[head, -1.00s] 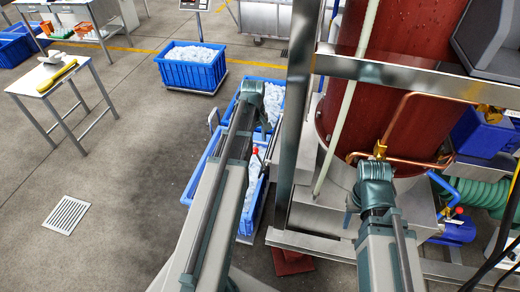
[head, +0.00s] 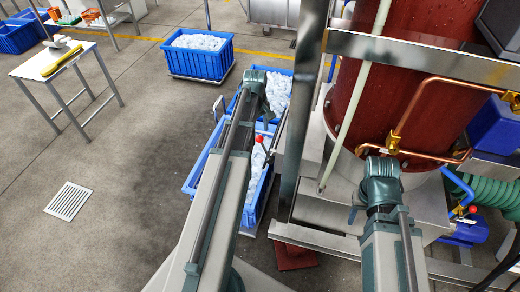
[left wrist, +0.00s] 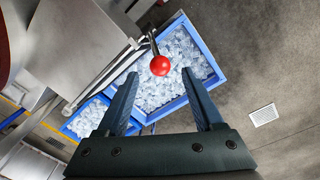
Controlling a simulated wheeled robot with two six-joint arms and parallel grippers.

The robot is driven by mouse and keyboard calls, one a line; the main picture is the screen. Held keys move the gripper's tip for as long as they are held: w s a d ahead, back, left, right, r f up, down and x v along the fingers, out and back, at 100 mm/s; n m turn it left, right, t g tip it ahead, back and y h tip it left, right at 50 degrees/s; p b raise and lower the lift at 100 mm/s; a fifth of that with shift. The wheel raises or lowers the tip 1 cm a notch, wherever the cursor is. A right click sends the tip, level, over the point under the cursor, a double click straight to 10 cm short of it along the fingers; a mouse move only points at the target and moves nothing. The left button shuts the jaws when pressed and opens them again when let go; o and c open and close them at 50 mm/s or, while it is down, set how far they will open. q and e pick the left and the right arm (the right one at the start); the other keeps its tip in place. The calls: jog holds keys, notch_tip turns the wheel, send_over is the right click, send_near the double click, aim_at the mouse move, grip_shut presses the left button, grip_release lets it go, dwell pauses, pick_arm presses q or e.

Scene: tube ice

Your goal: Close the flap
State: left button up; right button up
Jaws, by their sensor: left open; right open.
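A lever with a red ball knob (head: 258,139) shows beside my left arm in the head view. In the left wrist view the red knob (left wrist: 160,66) sits at the end of a thin metal rod, just beyond my fingertips. My left gripper (left wrist: 160,90) is open and empty, with one finger on each side of the knob's line and not touching it. A grey metal housing (left wrist: 85,40) is at the rod's upper left. I cannot make out the flap itself. My right arm shows in the head view, but its gripper fingers are hidden.
Blue crates of ice sit below the lever, the nearer one (left wrist: 207,88) under my left fingers. A metal frame post (head: 300,110) and a red drum (head: 420,80) with copper pipes stand close to both arms. Floor at the left is clear around a drain (head: 68,201).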

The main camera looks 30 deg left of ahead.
pick_arm(q)
notch_tip(320, 180, down, 9)
jog(key=b, duration=0.7)
jog(key=shift+w+b, duration=0.2)
jog(key=shift+b, duration=0.15)
jog(key=shift+d+r, duration=0.1)
jog(key=shift+c, duration=0.3)
grip_shut()
dwell(0.4)
